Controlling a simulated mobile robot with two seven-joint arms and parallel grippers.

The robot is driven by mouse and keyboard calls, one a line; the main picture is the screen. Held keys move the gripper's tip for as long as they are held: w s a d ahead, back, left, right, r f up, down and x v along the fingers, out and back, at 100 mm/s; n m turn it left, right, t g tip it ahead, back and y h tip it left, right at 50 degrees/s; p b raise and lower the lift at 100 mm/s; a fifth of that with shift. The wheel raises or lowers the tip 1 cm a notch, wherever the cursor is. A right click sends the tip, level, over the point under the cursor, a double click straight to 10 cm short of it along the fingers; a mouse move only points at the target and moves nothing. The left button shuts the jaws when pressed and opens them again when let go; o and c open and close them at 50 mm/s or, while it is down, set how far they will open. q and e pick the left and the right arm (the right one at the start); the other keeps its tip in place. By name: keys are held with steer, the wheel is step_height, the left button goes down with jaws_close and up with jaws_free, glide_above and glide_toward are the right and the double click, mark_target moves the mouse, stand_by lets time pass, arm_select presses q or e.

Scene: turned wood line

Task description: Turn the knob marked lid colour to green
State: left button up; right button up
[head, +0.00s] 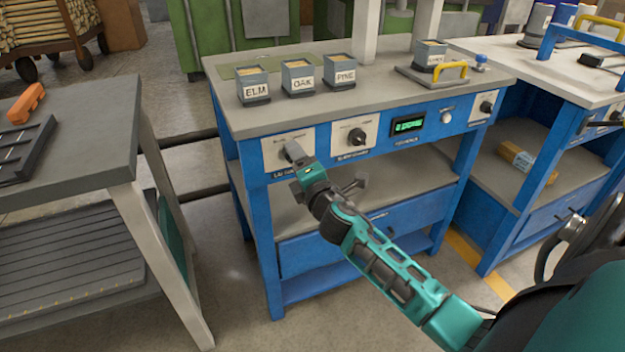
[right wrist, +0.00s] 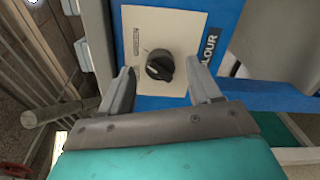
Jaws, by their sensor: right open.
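The lid colour knob (right wrist: 159,65) is a round black knob on a cream plate (right wrist: 140,30) on the blue panel. Part of its label, ending in "LOUR" (right wrist: 209,46), shows in the right wrist view. A small pale mark shows on the knob; the setting it points at is too small to read. My right gripper (right wrist: 161,84) is open, one finger on each side of the knob, with gaps visible between. In the head view the right gripper (head: 293,153) is in front of the leftmost plate (head: 272,152) and hides the knob. My left gripper is out of view.
The panel also has a middle knob (head: 357,136), a green-lit display (head: 407,125), a pale button (head: 446,117) and a right knob (head: 486,106). Cups marked ELM (head: 254,85), OAK (head: 298,77) and PINE (head: 339,70) stand above. A grey table (head: 95,150) is at left.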

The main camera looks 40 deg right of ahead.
steer(key=v, duration=1.1)
steer(key=shift+a, duration=0.1)
